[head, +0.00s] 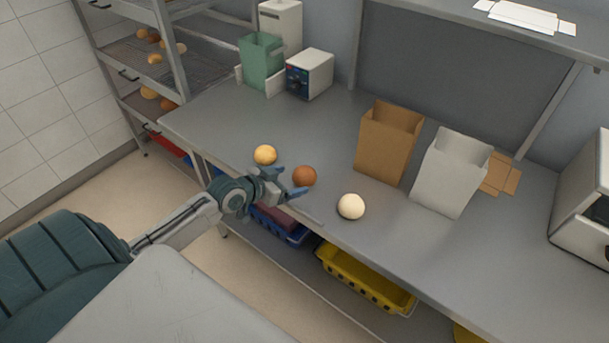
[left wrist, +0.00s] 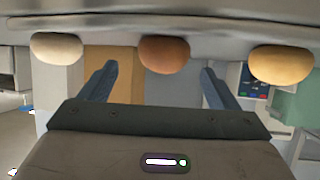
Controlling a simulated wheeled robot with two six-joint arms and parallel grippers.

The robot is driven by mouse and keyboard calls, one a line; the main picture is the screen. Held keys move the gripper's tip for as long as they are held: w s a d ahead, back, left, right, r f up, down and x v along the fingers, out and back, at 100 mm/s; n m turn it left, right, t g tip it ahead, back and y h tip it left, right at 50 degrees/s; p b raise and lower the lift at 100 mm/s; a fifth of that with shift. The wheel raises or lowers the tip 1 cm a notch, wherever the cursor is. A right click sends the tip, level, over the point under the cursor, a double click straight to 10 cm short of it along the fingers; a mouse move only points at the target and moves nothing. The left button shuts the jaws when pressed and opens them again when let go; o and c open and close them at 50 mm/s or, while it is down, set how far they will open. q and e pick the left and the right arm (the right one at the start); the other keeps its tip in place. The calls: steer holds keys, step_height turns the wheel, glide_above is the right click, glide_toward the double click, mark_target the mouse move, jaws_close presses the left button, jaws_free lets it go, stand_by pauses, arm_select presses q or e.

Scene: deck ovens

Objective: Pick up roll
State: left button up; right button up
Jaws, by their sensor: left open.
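Three rolls rest on the grey counter (head: 290,130). A yellow-tan roll (head: 265,155) is at the left, a brown roll (head: 305,176) in the middle and a pale cream roll (head: 351,206) at the right. My left gripper (head: 288,184) is open at the counter's front edge, its fingers pointing toward the brown roll. In the left wrist view the brown roll (left wrist: 164,54) shows between and beyond the two open fingers (left wrist: 159,80). The cream roll (left wrist: 57,48) and the tan roll (left wrist: 281,64) lie outside them, one on each side. My right gripper is not in view.
A brown paper bag (head: 386,145) and a white bag (head: 448,175) stand behind the rolls. A green bag (head: 262,62) and a small box with a control panel (head: 310,74) stand at the back left. A yellow basket (head: 366,280) is under the counter. Racks hold more bread.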

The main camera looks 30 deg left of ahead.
mark_target(298, 175)
arm_select(q)
steer(key=shift+w+d+f, duration=0.2)
steer(key=shift+w, duration=0.3)
steer(key=shift+w+d+f, duration=0.1)
steer(key=shift+w+d, duration=0.05)
steer(key=shift+w, duration=0.4)
steer(key=x, duration=0.1)
steer(key=p+x, duration=0.2)
steer(key=x, duration=0.1)
steer(key=shift+w+a, duration=0.15)
steer(key=shift+a, duration=0.15)
steer(key=shift+w+d+f, duration=0.15)
steer(key=shift+w, duration=0.2)
steer(key=shift+s, duration=0.1)
steer(key=c, duration=1)
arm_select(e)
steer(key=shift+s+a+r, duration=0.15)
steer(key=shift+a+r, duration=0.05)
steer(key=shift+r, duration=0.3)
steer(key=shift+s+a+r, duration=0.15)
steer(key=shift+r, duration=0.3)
